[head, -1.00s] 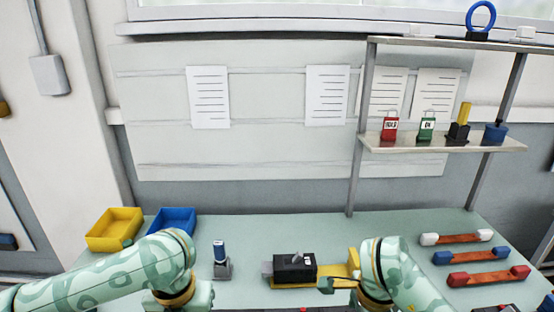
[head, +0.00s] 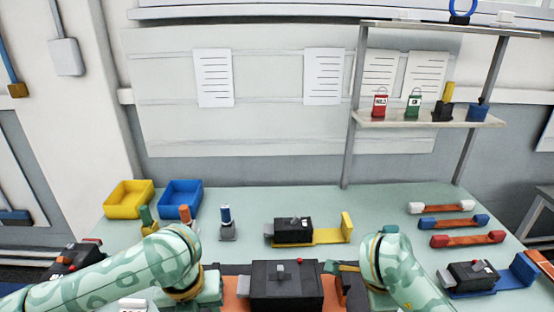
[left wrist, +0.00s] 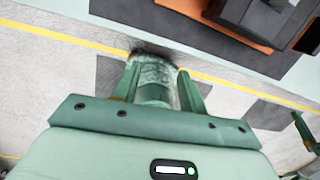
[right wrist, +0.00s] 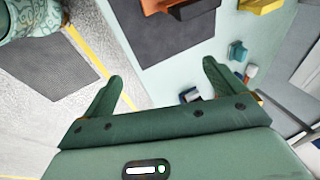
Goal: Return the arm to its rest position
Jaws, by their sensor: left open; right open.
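My left gripper (left wrist: 158,88) is open and empty in the left wrist view. It points down past the table's front edge, with the floor and a part of my own body beyond its fingers. My right gripper (right wrist: 162,80) is open and empty in the right wrist view, with floor and the table (right wrist: 190,62) edge beyond its fingers. In the head view, bent arm links show at lower left and lower right; the fingers cannot be made out clearly. A black breaker (head: 285,285) on an orange base stands between the arms, and its front is cut off.
A breaker (head: 293,231) on a yellow base stands behind; another (head: 470,275) on a blue base stands at right. Yellow (head: 129,200) and blue (head: 180,197) bins are at back left. Three bars with coloured ends lie at right, below a shelf (head: 430,118).

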